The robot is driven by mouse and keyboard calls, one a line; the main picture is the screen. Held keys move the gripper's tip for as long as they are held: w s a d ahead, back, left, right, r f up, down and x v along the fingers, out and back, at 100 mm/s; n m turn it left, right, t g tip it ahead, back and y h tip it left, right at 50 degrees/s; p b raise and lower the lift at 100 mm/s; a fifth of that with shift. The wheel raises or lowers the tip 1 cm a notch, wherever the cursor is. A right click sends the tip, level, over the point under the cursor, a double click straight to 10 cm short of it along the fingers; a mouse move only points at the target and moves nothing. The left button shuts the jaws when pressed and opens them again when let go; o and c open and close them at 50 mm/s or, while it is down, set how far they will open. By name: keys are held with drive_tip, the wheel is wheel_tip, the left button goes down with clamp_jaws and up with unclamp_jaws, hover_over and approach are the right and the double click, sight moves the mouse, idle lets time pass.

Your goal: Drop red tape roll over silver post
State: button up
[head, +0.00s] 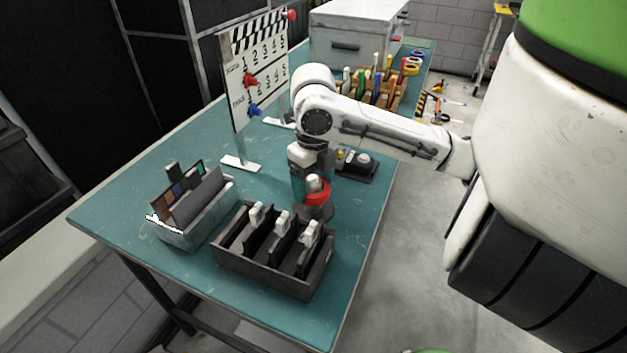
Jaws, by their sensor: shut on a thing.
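The red tape roll (317,198) is near the table's right edge, just behind the dark divided tray. The silver post (316,182) shows its light rounded top above the roll, so the roll appears to be around the post. A grey base (318,213) shows below the roll. My gripper (308,186) points down directly behind and above the roll and is shut on it. The fingertips are mostly hidden by the post and roll, so their exact contact is not clear.
A dark divided tray (230,262) with white-handled items stands in front. A grey box (205,228) with colour cards is at left. A clapperboard (262,60) stands behind on a white foot. A dark device (372,168) sits right of my gripper. The table's middle left is clear.

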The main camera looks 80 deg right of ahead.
sight(313, 194)
drive_tip(key=shift+f+b, duration=1.9)
drive_tip(key=shift+f, duration=0.1)
drive_tip(key=o, duration=1.1)
drive_tip(key=shift+r, duration=0.1)
wheel_tip(313, 194, up, 11)
drive_tip(key=shift+f+p, duration=0.15)
drive_tip(key=shift+p, duration=0.7)
